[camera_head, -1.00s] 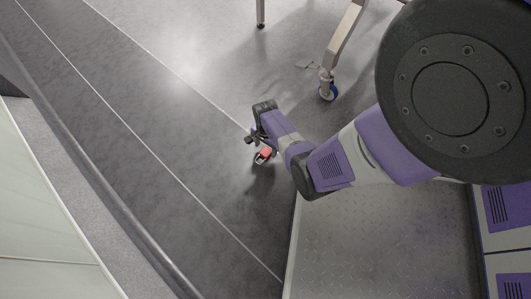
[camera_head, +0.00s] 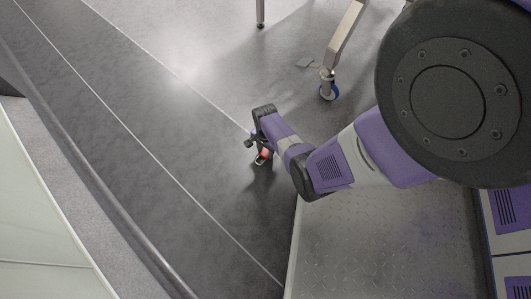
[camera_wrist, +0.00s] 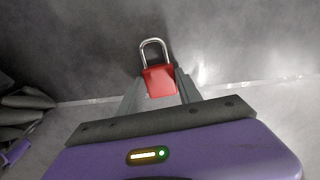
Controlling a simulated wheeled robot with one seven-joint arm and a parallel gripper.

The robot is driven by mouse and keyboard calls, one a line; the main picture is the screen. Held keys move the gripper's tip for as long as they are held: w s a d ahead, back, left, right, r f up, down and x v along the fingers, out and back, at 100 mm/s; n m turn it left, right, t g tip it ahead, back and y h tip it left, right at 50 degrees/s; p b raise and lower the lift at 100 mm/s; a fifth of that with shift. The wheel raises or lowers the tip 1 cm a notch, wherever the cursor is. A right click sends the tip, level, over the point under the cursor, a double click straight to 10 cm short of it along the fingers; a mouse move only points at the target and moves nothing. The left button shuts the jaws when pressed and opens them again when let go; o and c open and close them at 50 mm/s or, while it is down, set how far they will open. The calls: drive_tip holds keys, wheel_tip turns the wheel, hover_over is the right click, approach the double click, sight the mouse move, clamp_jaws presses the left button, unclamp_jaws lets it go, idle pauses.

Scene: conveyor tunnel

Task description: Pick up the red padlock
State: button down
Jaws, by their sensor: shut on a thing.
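The red padlock (camera_wrist: 160,82) with its silver shackle shows at the top middle of the wrist view, between the two grey fingers of my gripper (camera_wrist: 158,88). The fingers are shut on the red body, and the shackle points away from my gripper. In the head view the padlock (camera_head: 264,155) shows as a small red patch at the end of my gripper (camera_head: 262,148), partly covered by the arm. I cannot tell its exact height above the dark floor.
A curved rail (camera_head: 100,185) runs down the left. The dark floor left of my gripper is clear.

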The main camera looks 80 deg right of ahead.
sight(265, 152)
drive_tip(key=shift+r, duration=0.15)
wheel_tip(265, 152, up, 20)
drive_tip(key=p, duration=1.2)
drive_tip(key=c, duration=1.7)
unclamp_jaws()
clamp_jaws()
